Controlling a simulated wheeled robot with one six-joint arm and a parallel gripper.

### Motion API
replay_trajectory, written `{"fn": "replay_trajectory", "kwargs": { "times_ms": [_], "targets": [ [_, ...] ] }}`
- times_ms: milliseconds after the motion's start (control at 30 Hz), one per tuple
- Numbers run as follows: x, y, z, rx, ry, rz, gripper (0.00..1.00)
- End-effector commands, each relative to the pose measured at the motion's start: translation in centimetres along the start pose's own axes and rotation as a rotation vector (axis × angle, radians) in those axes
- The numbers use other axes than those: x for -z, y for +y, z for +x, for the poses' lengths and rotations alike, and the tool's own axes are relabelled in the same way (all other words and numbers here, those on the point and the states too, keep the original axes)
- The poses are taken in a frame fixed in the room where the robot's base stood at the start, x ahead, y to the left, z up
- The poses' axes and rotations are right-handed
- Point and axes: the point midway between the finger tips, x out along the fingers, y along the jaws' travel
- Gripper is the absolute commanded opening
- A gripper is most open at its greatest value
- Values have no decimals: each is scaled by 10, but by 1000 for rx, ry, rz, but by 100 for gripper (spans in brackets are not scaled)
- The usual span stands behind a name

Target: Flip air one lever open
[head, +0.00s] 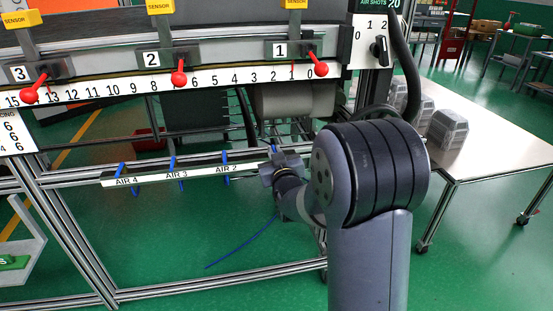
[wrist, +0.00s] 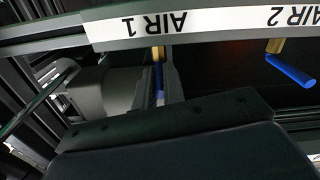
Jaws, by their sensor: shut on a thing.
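The air one lever (wrist: 158,56) is a blue handle under the upside-down AIR 1 label (wrist: 135,25) in the wrist view. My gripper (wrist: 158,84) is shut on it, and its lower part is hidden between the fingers. In the head view my gripper (head: 272,170) is at the right end of the labelled rail (head: 150,178) and covers the AIR 1 label. The lever's angle is hard to tell.
The blue AIR 2 lever (wrist: 291,70) is close by on the right in the wrist view. The AIR 3 lever (head: 173,164) and AIR 4 lever (head: 120,170) are farther left along the rail. Red-knobbed levers (head: 320,69) are above.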

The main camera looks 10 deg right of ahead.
Motion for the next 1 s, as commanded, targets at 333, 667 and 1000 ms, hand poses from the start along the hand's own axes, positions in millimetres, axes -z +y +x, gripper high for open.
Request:
{"fn": "replay_trajectory", "kwargs": {
  "times_ms": [333, 667, 1000],
  "targets": [
    [1, 0, 0, -5, 0, 1, 11],
    [1, 0, 0, -4, -2, 1, 32],
    [0, 0, -14, -4, -3, 1, 32]
  ]
}}
